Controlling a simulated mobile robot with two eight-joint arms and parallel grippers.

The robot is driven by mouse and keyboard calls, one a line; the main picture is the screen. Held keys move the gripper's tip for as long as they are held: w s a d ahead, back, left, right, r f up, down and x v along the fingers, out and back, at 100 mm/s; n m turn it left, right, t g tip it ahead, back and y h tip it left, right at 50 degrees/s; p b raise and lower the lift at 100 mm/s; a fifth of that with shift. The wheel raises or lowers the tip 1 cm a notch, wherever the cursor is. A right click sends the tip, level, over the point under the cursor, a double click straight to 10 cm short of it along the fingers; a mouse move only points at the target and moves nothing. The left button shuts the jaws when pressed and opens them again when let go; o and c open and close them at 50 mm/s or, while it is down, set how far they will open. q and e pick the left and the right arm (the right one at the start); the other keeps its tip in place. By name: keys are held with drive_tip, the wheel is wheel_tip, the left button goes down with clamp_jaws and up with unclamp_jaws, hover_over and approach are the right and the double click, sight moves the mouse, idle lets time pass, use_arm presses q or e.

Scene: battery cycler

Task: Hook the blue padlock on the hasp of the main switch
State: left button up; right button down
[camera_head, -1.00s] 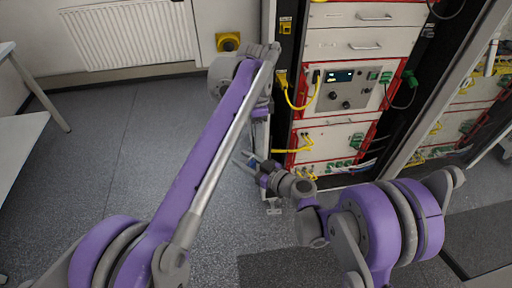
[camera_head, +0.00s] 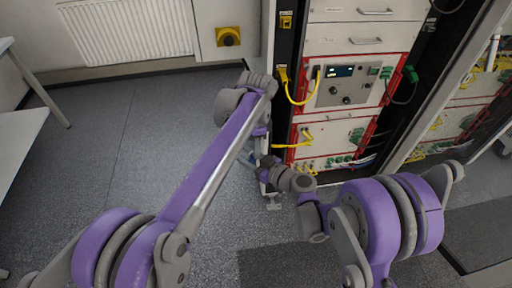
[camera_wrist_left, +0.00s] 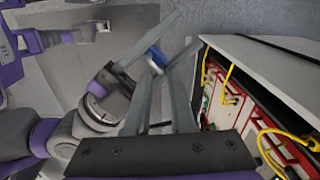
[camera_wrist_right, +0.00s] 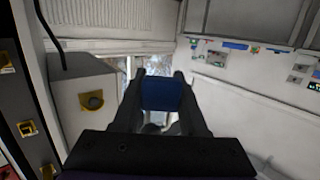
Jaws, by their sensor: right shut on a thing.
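A blue padlock (camera_wrist_right: 162,93) sits between the fingertips of my right gripper (camera_wrist_right: 160,88), which is shut on it. The shackle is not clear. In the left wrist view the padlock shows as a small blue block (camera_wrist_left: 155,57), near the fingers of my left gripper (camera_wrist_left: 165,62). Those fingers look apart, and I see nothing clamped in them. In the head view my left gripper (camera_head: 247,157) is low beside the rack, close to the right wrist.
The equipment rack (camera_head: 352,92), with yellow and green cables, stands right of the grippers. A smaller yellow device (camera_head: 286,22) is on its post. A radiator (camera_head: 130,42) hangs on the wall. A white table (camera_head: 20,130) is at the left. The floor between is clear.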

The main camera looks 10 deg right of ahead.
use_arm(q)
clamp_jaws()
drive_tip(key=shift+s, duration=0.15)
use_arm(e)
drive_tip(key=shift+w, duration=0.1)
idle(0.8)
drive_tip(key=c, duration=0.8)
unclamp_jaws()
drive_tip(key=o, duration=0.4)
drive_tip(key=shift+o, duration=0.2)
